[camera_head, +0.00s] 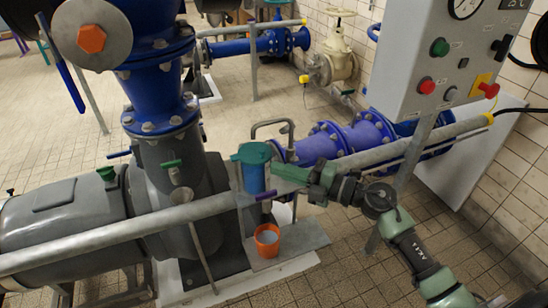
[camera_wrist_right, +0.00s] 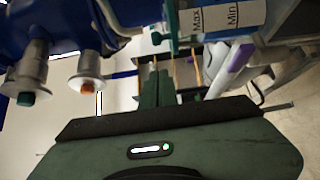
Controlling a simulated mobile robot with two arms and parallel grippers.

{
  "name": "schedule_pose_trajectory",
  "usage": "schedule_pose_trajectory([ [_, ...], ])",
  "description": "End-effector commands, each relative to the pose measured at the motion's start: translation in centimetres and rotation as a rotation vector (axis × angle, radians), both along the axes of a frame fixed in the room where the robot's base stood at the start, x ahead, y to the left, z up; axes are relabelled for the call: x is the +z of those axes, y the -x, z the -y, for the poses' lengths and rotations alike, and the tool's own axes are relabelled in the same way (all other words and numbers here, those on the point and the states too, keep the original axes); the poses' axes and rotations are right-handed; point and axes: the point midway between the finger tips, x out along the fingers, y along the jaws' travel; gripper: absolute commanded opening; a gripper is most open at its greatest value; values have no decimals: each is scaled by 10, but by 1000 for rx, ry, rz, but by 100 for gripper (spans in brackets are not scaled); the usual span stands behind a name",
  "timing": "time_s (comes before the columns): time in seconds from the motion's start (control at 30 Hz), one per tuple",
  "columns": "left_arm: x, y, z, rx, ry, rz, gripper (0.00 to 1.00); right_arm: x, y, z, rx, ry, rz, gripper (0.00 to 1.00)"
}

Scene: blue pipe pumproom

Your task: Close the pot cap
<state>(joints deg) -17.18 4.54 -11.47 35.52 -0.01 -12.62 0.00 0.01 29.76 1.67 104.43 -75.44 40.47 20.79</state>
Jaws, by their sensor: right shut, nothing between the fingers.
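The blue pot (camera_head: 254,178) stands upright beside the grey pipe. Its teal cap (camera_head: 251,151) lies over the top; I cannot tell whether it sits fully down. My right gripper (camera_head: 277,172) comes in from the right, its shut, empty fingertips close to the pot's right side, below the cap. I cannot tell whether they touch it. In the right wrist view the shut fingers (camera_wrist_right: 157,82) point away from the camera, and a container with a white Max/Min label (camera_wrist_right: 215,17) shows at the top. My left gripper is not in view.
An orange cup (camera_head: 267,238) stands on a grey plate below the pot. A long grey pipe (camera_head: 120,229) crosses in front of the big blue and grey pump. A control box (camera_head: 440,60) with buttons stands at the right.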

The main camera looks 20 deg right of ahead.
Motion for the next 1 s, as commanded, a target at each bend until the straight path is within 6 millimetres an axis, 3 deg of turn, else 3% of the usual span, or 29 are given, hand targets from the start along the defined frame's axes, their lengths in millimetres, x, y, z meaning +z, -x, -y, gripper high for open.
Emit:
schedule_pose_trajectory([
  [0.03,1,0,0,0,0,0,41,2,-8,-8,2,-2,4,0],
  [0.1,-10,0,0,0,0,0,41,-3,-20,-4,-2,0,4,0],
  [0.3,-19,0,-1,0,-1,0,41,-2,-40,-4,-1,0,1,0],
  [0.77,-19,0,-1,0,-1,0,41,0,-45,-4,0,0,0,0],
  [1.0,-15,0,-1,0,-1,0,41,0,-59,1,-3,0,0,0],
])
